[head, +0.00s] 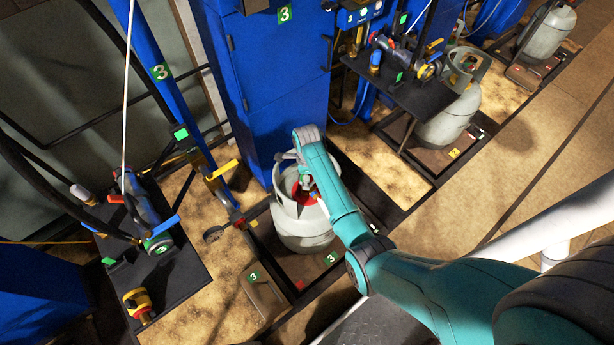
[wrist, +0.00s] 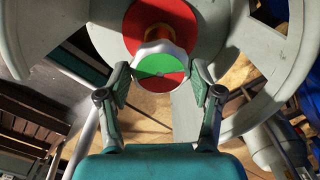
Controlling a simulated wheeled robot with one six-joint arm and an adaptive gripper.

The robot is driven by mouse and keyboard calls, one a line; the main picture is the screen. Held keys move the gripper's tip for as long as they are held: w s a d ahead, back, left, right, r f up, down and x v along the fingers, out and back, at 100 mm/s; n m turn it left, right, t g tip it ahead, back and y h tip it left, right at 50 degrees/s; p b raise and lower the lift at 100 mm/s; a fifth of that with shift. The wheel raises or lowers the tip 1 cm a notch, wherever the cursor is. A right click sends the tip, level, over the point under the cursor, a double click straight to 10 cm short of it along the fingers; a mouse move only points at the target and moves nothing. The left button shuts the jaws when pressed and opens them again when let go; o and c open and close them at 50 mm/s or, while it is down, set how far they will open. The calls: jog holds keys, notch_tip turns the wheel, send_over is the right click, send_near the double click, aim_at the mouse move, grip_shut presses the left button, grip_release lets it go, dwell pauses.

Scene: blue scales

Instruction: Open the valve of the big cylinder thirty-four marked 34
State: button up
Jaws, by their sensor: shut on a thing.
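A big grey gas cylinder (head: 302,232) stands on a low platform in front of a blue cabinet, with a collar around its top. In the wrist view, its collar (wrist: 220,25) surrounds a red disc and a valve knob (wrist: 162,66) with a green and red top face. My gripper (wrist: 163,82) has one finger on each side of the knob and is shut on it. In the head view my wrist covers part of the cylinder top, and the fingers are hard to make out. I read no 34 on the cylinder; nearby green labels show 3.
A blue cabinet (head: 268,80) rises right behind the cylinder. A black shelf (head: 185,275) with tools is at left, another black shelf (head: 412,92) at upper right. Other grey cylinders (head: 448,125) stand at upper right. Open tan floor (head: 470,215) lies at right.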

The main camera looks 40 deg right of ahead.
jog(key=n, duration=0.5)
jog(key=shift+n, duration=0.3)
jog(key=n, duration=1.1)
jog(key=shift+n, duration=0.4)
jog(key=n, duration=0.5)
jog(key=shift+w+n, duration=0.1)
jog(key=shift+n, duration=0.2)
jog(key=o, duration=1.1)
jog(key=shift+o, duration=0.2)
notch_tip(320, 180, up, 12)
